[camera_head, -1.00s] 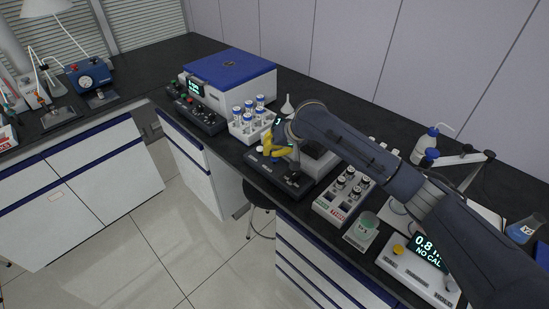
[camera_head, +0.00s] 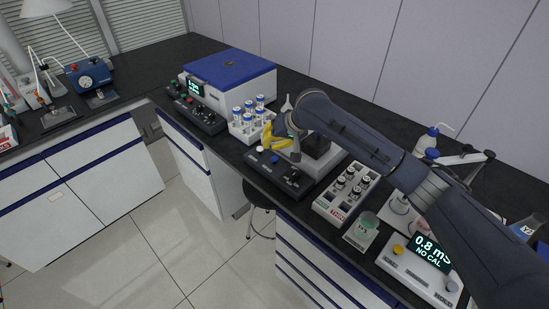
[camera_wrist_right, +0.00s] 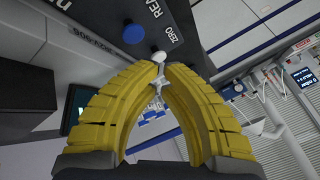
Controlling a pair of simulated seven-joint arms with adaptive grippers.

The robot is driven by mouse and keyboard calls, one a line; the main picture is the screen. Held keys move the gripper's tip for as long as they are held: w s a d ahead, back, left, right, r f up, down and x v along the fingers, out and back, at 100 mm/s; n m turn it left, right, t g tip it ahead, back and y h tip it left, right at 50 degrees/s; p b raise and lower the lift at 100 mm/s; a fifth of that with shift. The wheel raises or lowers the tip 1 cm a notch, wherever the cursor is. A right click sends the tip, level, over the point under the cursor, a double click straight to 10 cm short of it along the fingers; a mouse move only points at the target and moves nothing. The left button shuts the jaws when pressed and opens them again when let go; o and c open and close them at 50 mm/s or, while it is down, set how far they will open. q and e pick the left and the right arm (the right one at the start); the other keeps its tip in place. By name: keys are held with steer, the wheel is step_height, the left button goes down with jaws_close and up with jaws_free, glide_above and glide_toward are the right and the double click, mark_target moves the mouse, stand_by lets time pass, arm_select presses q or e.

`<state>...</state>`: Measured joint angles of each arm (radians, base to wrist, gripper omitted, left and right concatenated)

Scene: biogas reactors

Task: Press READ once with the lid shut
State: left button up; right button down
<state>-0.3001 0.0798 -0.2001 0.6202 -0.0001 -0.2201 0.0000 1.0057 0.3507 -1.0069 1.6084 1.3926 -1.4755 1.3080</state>
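The dark-based reader (camera_head: 294,184) stands on the black bench, partly hidden by my right arm. Its blue button (camera_head: 274,159) and white button (camera_head: 260,148) are on the front panel. In the right wrist view, the blue button (camera_wrist_right: 133,33) is by the partly cut-off READ label and the white button (camera_wrist_right: 160,57) is by the ZERO label. My right gripper (camera_head: 267,144) has yellow fingers and is above the panel. Its fingertips (camera_wrist_right: 161,70) are together, appear empty, and line up near the white button. The lid is partly hidden; I cannot tell its state. My left gripper is not in view.
A white rack of blue-capped vials (camera_head: 239,128) stands left of the reader, and another vial rack (camera_head: 333,208) to its right. A blue-lidded instrument (camera_head: 235,70) is behind left. A meter (camera_head: 412,272) reading 0.8 is at front right.

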steer(key=shift+r, duration=1.55)
